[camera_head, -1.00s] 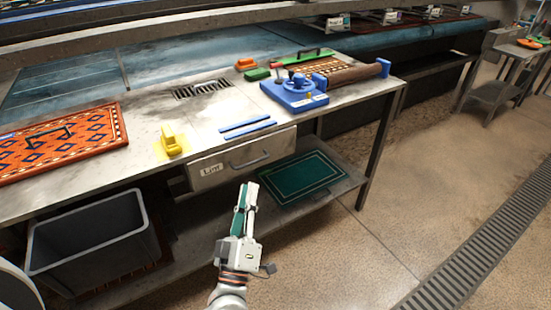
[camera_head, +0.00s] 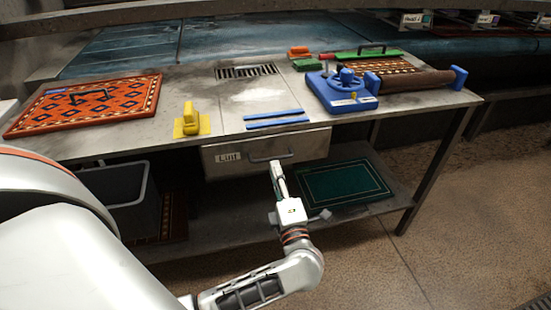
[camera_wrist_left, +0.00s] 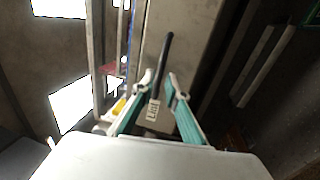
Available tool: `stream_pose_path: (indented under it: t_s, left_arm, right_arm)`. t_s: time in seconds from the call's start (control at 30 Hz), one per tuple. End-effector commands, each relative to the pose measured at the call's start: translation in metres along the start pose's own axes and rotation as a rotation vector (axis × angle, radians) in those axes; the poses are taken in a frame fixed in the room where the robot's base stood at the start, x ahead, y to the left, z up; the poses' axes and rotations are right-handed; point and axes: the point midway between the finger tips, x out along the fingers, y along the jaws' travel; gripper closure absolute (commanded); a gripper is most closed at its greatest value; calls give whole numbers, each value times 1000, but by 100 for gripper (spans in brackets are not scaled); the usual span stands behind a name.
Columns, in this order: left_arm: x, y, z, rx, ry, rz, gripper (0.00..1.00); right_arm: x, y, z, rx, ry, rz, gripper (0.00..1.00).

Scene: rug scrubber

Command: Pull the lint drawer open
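The lint drawer (camera_head: 240,166) is a grey metal front under the tabletop with a "Lint" label and a dark bar handle (camera_head: 258,160). It looks shut. The drawer front also shows in the left wrist view (camera_wrist_left: 190,35), with its handle (camera_wrist_left: 166,55) running lengthwise ahead of the fingers. My left gripper (camera_head: 277,168) is just in front of the handle, below its right part in the head view. In the left wrist view its green-sided fingers (camera_wrist_left: 160,78) stand apart, with the handle's near end between or just beyond the tips; contact is unclear. My right gripper is not in view.
The steel table (camera_head: 215,95) carries a patterned rug (camera_head: 115,112), a yellow tool (camera_head: 191,122), blue strips (camera_head: 275,122) and a blue device (camera_head: 340,95). Below are a grey bin (camera_head: 118,190) and a green mat (camera_head: 345,187) on the shelf. Open floor lies at right.

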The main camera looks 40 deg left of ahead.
Motion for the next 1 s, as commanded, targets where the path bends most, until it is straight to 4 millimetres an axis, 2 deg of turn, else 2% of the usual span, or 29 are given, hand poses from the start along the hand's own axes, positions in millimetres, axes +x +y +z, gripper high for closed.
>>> stream_pose_path:
  t_s: [0.03, 0.2, 0.4, 0.67, 0.77, 1.0]
  left_arm:
    - [10, 1, 0, 1, 0, 4, 86]
    - [34, 0, 0, 2, -1, 3, 86]
    - [49, 0, 0, 2, -1, 2, 86]
    - [50, 0, 0, 2, -1, 1, 86]
    - [50, 0, 0, 2, -1, 1, 100]
    - [50, 0, 0, 2, -1, 0, 100]
  right_arm:
    - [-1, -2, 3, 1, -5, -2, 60]
    - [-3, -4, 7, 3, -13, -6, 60]
    - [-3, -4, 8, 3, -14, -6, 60]
    - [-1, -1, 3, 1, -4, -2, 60]
    - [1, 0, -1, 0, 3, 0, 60]
    - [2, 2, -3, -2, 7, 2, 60]
